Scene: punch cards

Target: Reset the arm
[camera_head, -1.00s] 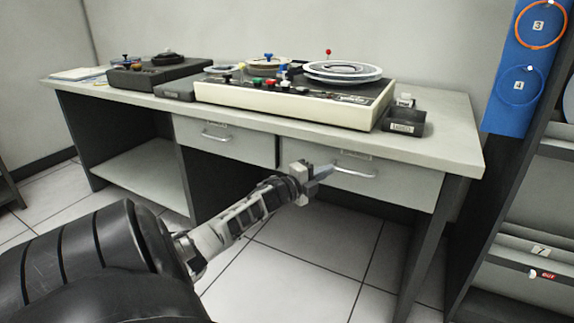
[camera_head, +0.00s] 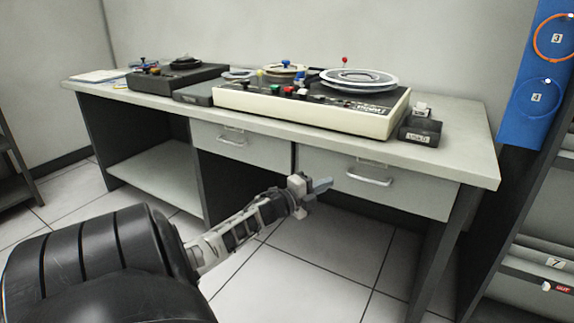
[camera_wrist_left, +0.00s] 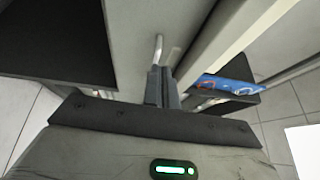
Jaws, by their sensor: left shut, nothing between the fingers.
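My left arm comes in from the lower left in the head view, and its gripper (camera_head: 318,187) is in front of the desk's drawers. The gripper is shut with nothing in it. In the left wrist view its two dark fingers (camera_wrist_left: 162,88) are together, and a metal drawer handle (camera_wrist_left: 157,48) shows just beyond their tips. In the head view the right drawer's handle (camera_head: 369,180) lies to the right of the gripper, apart from it. Both drawers look shut. My right gripper is not in view.
The grey desk (camera_head: 470,160) carries a cream tape machine (camera_head: 310,112), a dark device (camera_head: 178,77) and a small black box (camera_head: 420,130). A shelf rack with a blue panel (camera_head: 535,95) stands at right. The tiled floor (camera_head: 270,280) below the gripper is clear.

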